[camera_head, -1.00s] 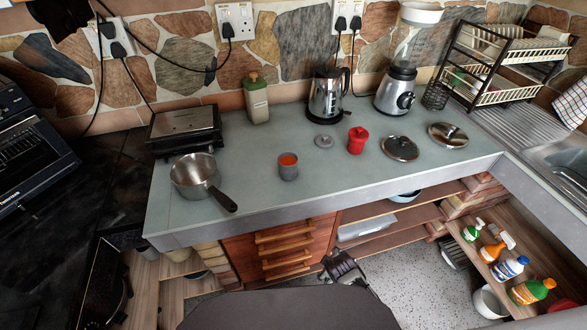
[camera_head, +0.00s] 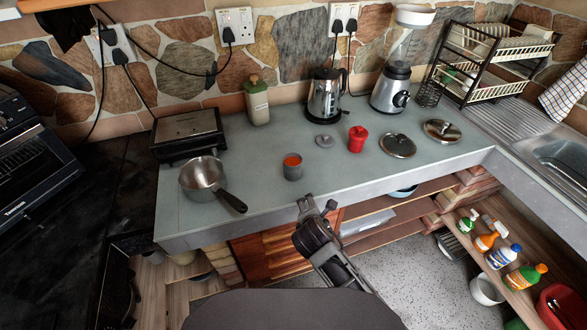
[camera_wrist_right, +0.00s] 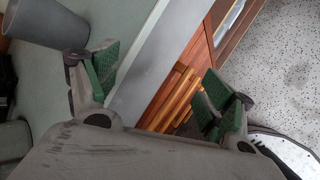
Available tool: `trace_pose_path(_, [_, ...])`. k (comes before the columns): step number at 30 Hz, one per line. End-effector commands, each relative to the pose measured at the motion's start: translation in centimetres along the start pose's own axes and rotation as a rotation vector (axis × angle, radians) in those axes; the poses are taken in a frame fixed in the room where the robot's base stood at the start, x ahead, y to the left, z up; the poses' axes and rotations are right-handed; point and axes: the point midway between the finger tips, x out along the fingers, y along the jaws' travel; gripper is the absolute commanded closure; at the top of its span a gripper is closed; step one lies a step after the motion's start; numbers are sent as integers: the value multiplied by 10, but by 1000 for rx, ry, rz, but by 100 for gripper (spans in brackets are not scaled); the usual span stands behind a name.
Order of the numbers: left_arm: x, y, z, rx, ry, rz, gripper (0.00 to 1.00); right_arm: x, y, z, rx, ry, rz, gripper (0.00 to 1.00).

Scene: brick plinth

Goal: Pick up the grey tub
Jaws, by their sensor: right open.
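The grey tub (camera_head: 292,172), a small round cup with an orange-red inside, stands upright on the counter (camera_head: 250,185) near its front edge. My right gripper (camera_head: 317,204) is at the counter's front edge, nearer to me than the tub and slightly right of it. It is open, with nothing between its fingers. In the right wrist view the tub (camera_wrist_right: 45,22) is at the top left, outside the spread fingers (camera_wrist_right: 160,88) and apart from them. My left gripper is not in view.
A saucepan (camera_head: 203,178) stands left of the tub, its handle (camera_head: 232,201) pointing toward me. A kettle (camera_head: 326,96) stands further back.

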Motion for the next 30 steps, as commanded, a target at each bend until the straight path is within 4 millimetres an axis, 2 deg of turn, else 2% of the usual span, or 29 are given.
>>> trace_pose_path(18, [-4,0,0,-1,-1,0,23,-37,100,-17,-809,-245,203,18])
trace_pose_path(24, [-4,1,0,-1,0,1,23,-46,114,-21,-943,-302,224,18])
trace_pose_path(30, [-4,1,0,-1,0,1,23,-47,116,-21,-963,-311,226,18])
